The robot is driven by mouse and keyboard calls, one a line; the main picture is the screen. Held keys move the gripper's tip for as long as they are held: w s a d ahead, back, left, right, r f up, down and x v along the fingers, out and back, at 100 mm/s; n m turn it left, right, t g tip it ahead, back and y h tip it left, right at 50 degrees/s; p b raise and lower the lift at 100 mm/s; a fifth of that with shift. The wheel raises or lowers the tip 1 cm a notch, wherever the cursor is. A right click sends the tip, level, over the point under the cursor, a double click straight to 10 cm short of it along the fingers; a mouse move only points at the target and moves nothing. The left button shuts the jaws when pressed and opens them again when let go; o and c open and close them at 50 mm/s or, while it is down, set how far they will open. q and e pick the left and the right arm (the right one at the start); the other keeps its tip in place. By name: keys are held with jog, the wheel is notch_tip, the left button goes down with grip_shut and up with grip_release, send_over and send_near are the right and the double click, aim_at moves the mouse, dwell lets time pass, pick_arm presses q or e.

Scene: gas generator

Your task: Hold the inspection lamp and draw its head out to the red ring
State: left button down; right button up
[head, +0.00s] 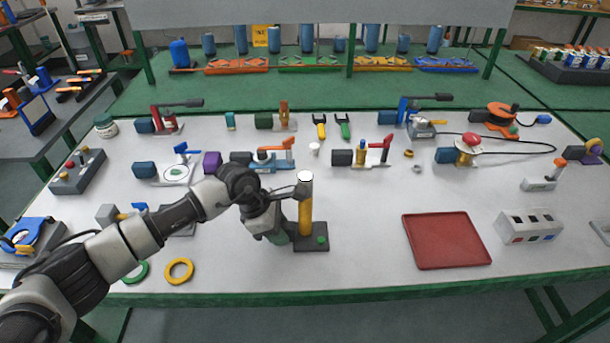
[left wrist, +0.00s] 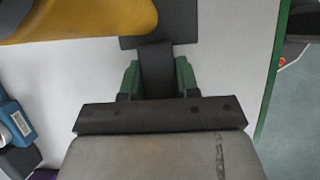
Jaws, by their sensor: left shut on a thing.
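The inspection lamp (head: 305,217) stands upright near the front middle of the table in the head view. It has a yellow body, a grey head (head: 305,187) with a white top, and a dark base with a green knob. My left gripper (head: 284,236) is low at the lamp's left side. In the left wrist view, its green fingers (left wrist: 158,78) are shut on a dark strip that joins the lamp's dark base plate (left wrist: 160,24). The yellow body shows at that view's upper left. No red ring can be made out on the lamp. My right gripper is not in view.
A red tray (head: 447,240) and a grey switch box (head: 529,226) lie to the right. A yellow ring (head: 179,271) and a green ring (head: 136,272) lie at the front left. Several fixtures stand behind the lamp. The table between lamp and tray is clear.

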pick_arm(q)
jog(key=c, duration=1.3)
grip_release()
jog(key=o, duration=0.5)
jog(key=shift+o, duration=0.2)
jog(key=shift+r, duration=0.15)
jog(key=v, duration=1.1)
jog(key=shift+a+r, duration=0.2)
jog(key=shift+r, duration=0.1)
